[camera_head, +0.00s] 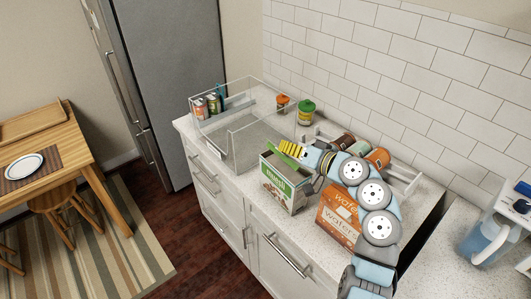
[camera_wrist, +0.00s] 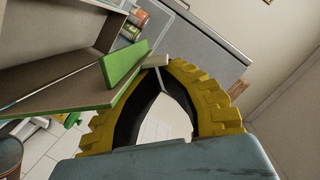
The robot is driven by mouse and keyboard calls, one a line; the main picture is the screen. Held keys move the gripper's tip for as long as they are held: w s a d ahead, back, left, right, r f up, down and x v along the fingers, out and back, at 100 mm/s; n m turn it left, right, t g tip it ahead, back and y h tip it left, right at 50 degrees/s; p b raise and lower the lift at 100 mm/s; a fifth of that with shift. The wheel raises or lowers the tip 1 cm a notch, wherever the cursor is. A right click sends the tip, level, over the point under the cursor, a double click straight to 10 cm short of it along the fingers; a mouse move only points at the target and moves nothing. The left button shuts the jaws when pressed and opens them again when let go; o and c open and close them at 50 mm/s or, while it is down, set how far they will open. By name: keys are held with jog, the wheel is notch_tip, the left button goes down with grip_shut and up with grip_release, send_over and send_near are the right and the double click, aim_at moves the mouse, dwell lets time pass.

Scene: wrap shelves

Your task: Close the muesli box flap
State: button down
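The muesli box (camera_head: 284,193) stands upright on the counter, with a green and white front. A green flap (camera_head: 291,149) stands up at an angle above its top, and the top is open. In the wrist view the brown inside of the box (camera_wrist: 55,45) shows at the upper left, with the green flap (camera_wrist: 124,65) sticking out. My gripper (camera_head: 306,153), with yellow fingers, is at the right of the flap, above the box's back right side. In the wrist view its fingertips (camera_wrist: 162,63) meet beside the flap, with nothing seen between them. I cannot tell whether they touch the flap.
An orange wafers box (camera_head: 339,216) stands right of the muesli box, beneath my arm. A clear bin (camera_head: 232,147) stands at the left, with cans (camera_head: 199,108) at its far end. Jars (camera_head: 305,112) stand by the tiled wall. A coffee machine (camera_head: 490,240) is at the right.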

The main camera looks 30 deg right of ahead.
aim_at(281, 157)
jog(key=shift+s+a+f+n+h+b, duration=0.1)
jog(key=shift+a+f+n+h+b, duration=0.2)
jog(key=shift+a+f+n+b, duration=0.45)
jog(key=b, duration=0.1)
jog(key=f+n+b, duration=0.1)
jog(key=shift+s+a+n+h+b, duration=0.1)
jog(key=shift+a+n+h+b, duration=0.15)
jog(key=shift+h+b, duration=0.05)
jog(key=shift+s+a+f+n+h+b, duration=0.1)
jog(key=shift+a+f+n+h+b, duration=0.4)
jog(key=shift+n+b, duration=0.65)
jog(key=shift+s+a+f+n+h+b, duration=0.1)
jog(key=shift+a+f+n+h+b, duration=0.2)
jog(key=shift+f+n+b, duration=0.8)
jog(key=shift+r+m+b, duration=0.35)
jog(key=shift+r+b, duration=0.1)
